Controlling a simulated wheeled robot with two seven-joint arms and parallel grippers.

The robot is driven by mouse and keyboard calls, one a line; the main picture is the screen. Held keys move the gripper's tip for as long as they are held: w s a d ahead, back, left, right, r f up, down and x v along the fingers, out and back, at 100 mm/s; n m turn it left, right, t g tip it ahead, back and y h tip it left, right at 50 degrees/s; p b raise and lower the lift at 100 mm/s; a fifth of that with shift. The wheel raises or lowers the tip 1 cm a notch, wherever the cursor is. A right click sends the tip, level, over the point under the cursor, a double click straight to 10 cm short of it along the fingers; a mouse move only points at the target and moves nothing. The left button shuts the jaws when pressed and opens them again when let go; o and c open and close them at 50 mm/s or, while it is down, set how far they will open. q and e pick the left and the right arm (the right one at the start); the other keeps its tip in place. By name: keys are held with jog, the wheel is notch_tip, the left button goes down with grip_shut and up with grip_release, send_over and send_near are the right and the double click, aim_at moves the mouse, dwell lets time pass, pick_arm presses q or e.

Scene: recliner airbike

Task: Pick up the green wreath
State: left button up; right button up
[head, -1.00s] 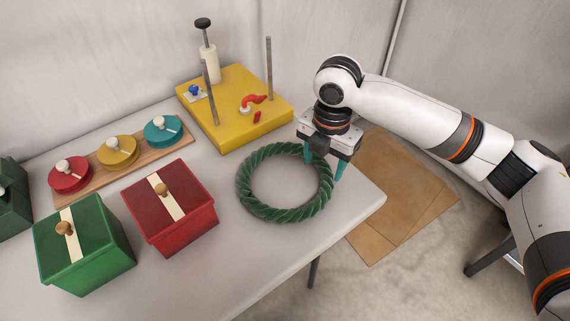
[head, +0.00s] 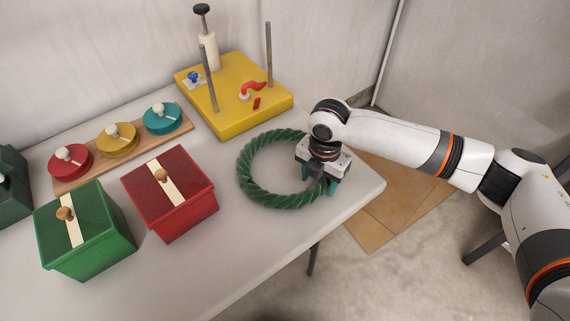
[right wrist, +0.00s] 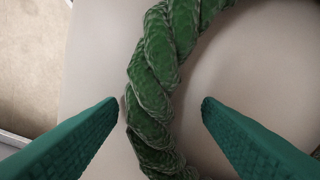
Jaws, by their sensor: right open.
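The green wreath (head: 262,194), a twisted ring, lies flat on the white table near its right corner. My right gripper (head: 319,187) is over the wreath's right side in the head view, pointing down. In the right wrist view the gripper (right wrist: 161,103) is open, with one teal finger on each side of a stretch of the wreath (right wrist: 154,95). The left finger's tip is close to the wreath's outer edge; I cannot tell if it touches. The right finger is over the ring's inside, apart from the wreath. My left gripper is not in view.
A yellow board (head: 235,108) with posts stands behind the wreath. A red box (head: 172,205) and a green box (head: 88,243) stand to the left, with a wooden tray (head: 91,174) of coloured discs behind them. The white table's (head: 238,248) front is clear.

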jog(key=c, duration=1.2)
notch_tip(320, 180, up, 10)
jog(key=shift+p, duration=0.35)
